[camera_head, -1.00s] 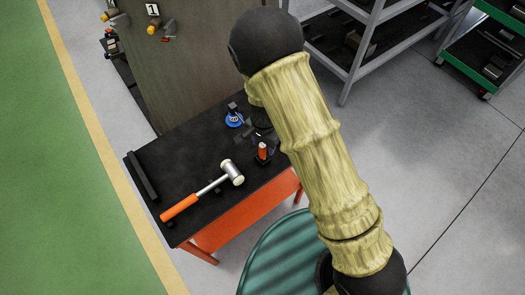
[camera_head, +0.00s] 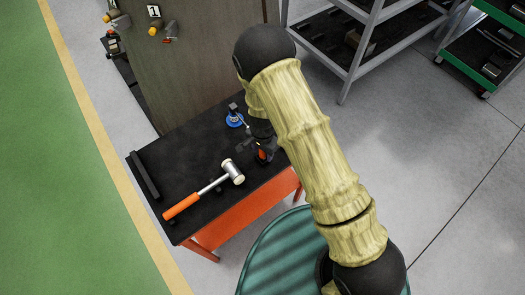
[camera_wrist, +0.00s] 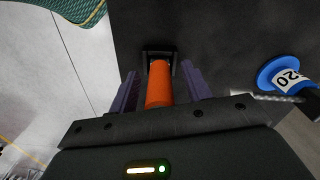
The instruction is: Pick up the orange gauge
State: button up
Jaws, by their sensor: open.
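The orange gauge (camera_wrist: 159,85) shows in the wrist view as an upright orange cylinder in a small black holder (camera_wrist: 158,56) on the dark table top. My gripper (camera_wrist: 159,90) is open, with one finger on each side of the gauge. I cannot tell whether either finger touches it. In the head view my gripper (camera_head: 264,150) is over the gauge near the table's right edge, and only a small orange part of the gauge (camera_head: 262,155) shows there.
A hammer with an orange handle (camera_head: 183,206) lies left of the gauge on the black-topped table (camera_head: 205,215). A blue round tag (camera_head: 235,120) lies behind it, marked 20 in the wrist view (camera_wrist: 287,77). A black bar (camera_head: 145,176) lies along the left edge. A brown panel (camera_head: 210,60) stands behind.

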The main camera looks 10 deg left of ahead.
dwell(0.3)
grip_shut()
jog(key=shift+r, duration=0.1)
notch_tip(320, 180, up, 10)
jog(key=shift+f+b, duration=0.1)
jog(key=shift+b, duration=1)
